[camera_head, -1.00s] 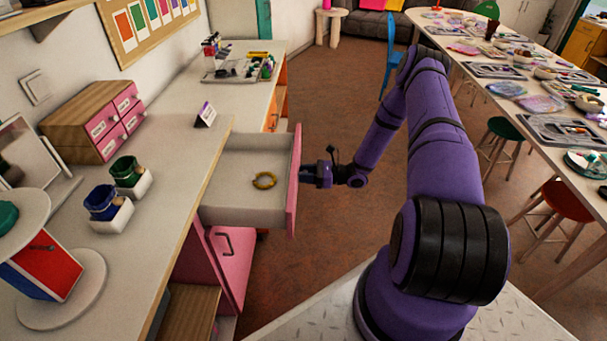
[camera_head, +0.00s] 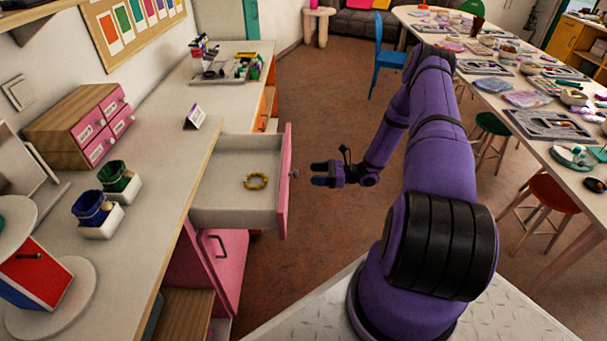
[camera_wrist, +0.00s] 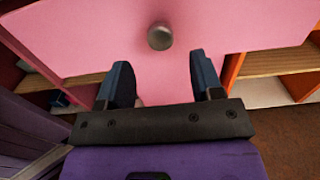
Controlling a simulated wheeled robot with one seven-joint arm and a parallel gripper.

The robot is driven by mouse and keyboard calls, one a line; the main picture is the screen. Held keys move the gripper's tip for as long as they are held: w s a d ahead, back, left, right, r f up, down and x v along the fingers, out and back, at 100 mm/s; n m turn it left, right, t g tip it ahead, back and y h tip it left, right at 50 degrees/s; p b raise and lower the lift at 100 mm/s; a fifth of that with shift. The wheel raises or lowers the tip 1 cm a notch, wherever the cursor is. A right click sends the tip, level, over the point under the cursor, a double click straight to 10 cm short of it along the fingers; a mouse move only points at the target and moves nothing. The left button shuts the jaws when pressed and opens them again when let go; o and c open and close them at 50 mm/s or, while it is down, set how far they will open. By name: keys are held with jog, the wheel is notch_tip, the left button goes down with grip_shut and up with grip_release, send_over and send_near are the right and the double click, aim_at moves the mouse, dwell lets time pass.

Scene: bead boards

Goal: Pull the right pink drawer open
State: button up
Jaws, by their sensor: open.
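The pink drawer (camera_head: 283,182) under the counter stands pulled out, its white inside showing with a yellow ring (camera_head: 256,181) lying in it. Its round grey knob (camera_head: 293,173) is on the pink front, and the knob also shows in the wrist view (camera_wrist: 160,36). My gripper (camera_head: 318,174) is open and empty, a short way to the right of the knob and apart from it. In the wrist view, the two dark blue fingers of my gripper (camera_wrist: 158,80) are spread, with the knob beyond their tips.
A pink cupboard door (camera_head: 228,267) with a dark handle stands ajar below the drawer. The counter (camera_head: 165,190) carries a small pink-drawered chest (camera_head: 85,125) and two pots. Brown floor (camera_head: 325,100) lies free to the right; a long table (camera_head: 470,65) and stools stand beyond.

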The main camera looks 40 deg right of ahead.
jog(key=shift+v, duration=1.75)
